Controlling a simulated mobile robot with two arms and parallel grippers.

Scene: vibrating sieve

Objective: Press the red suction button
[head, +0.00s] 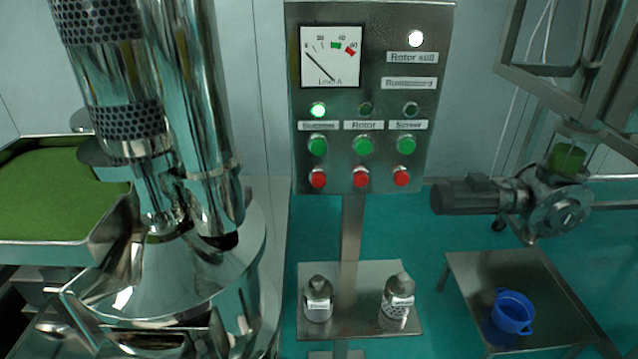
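The control panel (375,95) stands upright on a post in the middle of the head view. The red suction button (318,179) is the left one of three red buttons in the panel's bottom row. Above it sit the green suction button (318,146), a blurred label that seems to read Suction, and a lit green lamp (318,109). The red rotor button (361,179) and red screw button (401,177) are to its right. The rotor and screw lamps look dark. Neither of my grippers is in view, and nothing covers the buttons.
A shiny metal machine (190,270) fills the left, beside a tray of green material (50,190). A gauge (331,56) and lit white lamp (415,39) top the panel. Two bottles stand on a low shelf (350,325). A blue pot (512,311) sits right. Space before the panel looks clear.

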